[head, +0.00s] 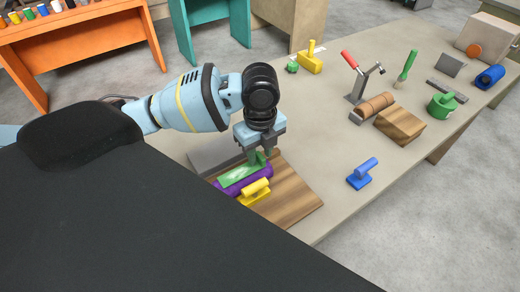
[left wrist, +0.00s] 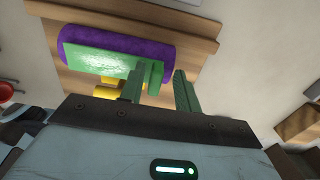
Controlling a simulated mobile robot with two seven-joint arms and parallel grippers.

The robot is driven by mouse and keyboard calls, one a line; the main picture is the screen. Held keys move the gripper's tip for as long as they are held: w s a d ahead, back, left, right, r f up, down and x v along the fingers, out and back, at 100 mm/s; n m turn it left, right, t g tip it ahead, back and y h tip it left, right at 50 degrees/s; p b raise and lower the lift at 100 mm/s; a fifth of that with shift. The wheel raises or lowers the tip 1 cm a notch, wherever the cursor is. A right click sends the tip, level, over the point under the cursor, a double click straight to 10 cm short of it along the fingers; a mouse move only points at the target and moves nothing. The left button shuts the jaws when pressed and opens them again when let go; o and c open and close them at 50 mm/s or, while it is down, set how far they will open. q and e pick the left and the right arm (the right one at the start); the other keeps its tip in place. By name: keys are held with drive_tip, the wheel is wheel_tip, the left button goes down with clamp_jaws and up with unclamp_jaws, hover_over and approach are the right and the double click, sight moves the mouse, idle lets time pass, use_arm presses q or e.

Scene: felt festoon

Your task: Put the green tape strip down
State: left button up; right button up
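The green tape strip (head: 238,174) lies along the purple felt roll (head: 256,182) on the wooden board. In the left wrist view the strip (left wrist: 98,60) lies flat across the purple roll (left wrist: 115,38), with a small upright green tab at its right end. My left gripper (head: 261,153) is just above the tab end. In the left wrist view its two fingers (left wrist: 160,80) stand apart, with the tab near the left finger; whether they touch is unclear. My right gripper is out of view.
A yellow handled tool (head: 256,193) sits on the wooden board (head: 293,200) beside the roll. A grey plate (head: 213,155) lies behind. A brown roll (head: 376,104) and several tools stand farther back. Table between them is clear.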

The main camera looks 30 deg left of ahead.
use_arm(q)
drive_tip(key=shift+s, duration=0.1)
idle(0.3)
